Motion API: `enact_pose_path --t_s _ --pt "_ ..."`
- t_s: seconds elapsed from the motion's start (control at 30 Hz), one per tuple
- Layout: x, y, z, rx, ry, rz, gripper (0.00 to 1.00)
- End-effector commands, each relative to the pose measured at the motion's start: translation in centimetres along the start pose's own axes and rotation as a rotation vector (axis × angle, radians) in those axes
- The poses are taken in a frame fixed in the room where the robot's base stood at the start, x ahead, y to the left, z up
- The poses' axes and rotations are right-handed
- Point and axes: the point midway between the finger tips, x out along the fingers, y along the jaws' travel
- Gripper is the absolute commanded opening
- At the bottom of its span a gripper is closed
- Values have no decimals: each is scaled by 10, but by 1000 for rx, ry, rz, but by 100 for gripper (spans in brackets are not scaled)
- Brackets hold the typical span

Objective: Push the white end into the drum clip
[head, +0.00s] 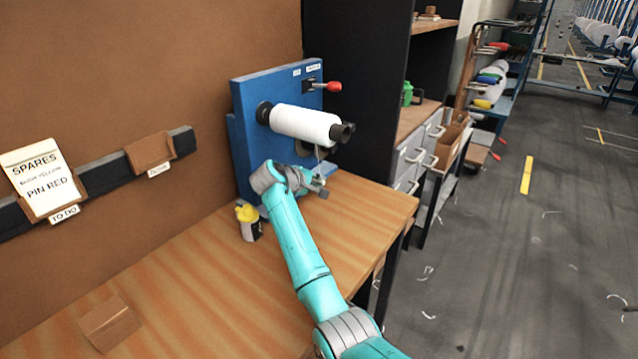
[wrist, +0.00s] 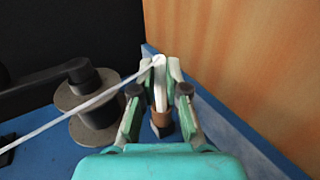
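My gripper (wrist: 160,72) shows in the wrist view with its two teal fingers close together on the white end (wrist: 159,88). From the fingertips the white yarn (wrist: 85,105) runs taut down to the left edge. A grey flanged drum (wrist: 98,122) with a dark hub stands on the blue panel left of my fingers, apart from them. A short brown cylinder (wrist: 162,122) shows between the fingers; I cannot tell what it is. I cannot make out the drum clip. In the head view my gripper (head: 318,186) is below the white yarn bobbin (head: 300,122).
The blue machine panel (head: 247,105) stands on the wooden table (head: 185,285) and carries a red-knobbed lever (head: 332,87). A yellow-topped container (head: 249,222) stands left of my arm. A brown block (head: 109,323) lies at the front left. The middle of the table is clear.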

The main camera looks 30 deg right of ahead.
Motion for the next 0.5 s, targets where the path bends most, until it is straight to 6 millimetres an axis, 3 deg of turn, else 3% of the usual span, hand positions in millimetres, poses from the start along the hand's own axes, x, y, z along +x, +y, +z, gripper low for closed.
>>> enact_pose_path --t_s 0.03,0.1,0.13,0.5 --pt "0 0 0 0 0 0 23" --pt "0 0 0 0 0 0 40" --pt "0 0 0 0 0 0 42" --pt "-5 0 0 0 0 0 42"
